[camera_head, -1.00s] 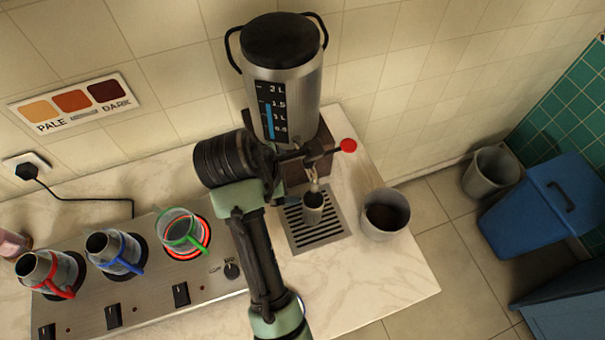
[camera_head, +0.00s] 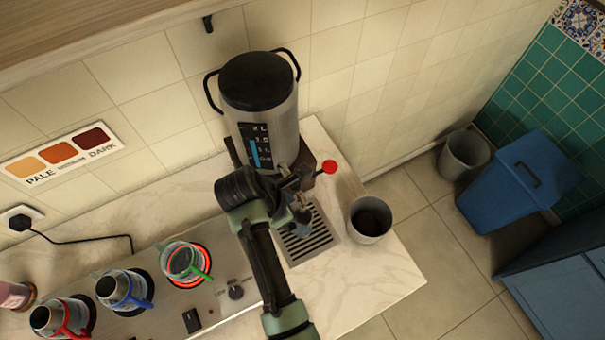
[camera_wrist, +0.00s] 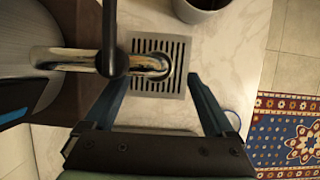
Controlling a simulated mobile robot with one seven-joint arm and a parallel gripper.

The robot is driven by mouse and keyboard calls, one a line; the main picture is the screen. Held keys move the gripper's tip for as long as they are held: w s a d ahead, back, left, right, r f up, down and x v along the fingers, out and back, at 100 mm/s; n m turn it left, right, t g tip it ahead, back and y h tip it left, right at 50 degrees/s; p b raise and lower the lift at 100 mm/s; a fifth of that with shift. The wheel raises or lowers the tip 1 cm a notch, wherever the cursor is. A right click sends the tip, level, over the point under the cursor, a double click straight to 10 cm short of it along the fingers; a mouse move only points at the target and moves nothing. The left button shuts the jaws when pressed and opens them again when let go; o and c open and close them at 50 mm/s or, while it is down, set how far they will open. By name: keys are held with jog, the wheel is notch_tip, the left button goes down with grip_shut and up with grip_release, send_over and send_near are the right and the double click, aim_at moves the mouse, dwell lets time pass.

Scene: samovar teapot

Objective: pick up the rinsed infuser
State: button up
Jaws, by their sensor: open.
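My gripper (camera_head: 300,215) is open over the slotted drip tray (camera_head: 320,243), just in front of the samovar's tap. I cannot make out the infuser now; the spot under the tap is covered by my gripper in the head view and by the spout in the wrist view.
The steel samovar (camera_head: 268,130) stands behind, its red-knobbed lever (camera_head: 329,167) sticking out right. A grey bin-like cup (camera_head: 370,220) with dark contents stands right of the tray. Several glass pots line the heater panel (camera_head: 210,310) at left. A blue-white rim (camera_wrist: 235,120) shows behind the right finger.

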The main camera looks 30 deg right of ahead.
send_over(300, 217)
jog(key=s, duration=0.2)
jog(key=shift+f, duration=2.45)
jog(key=shift+a+p, duration=0.4)
jog(key=shift+p, duration=0.05)
grip_shut()
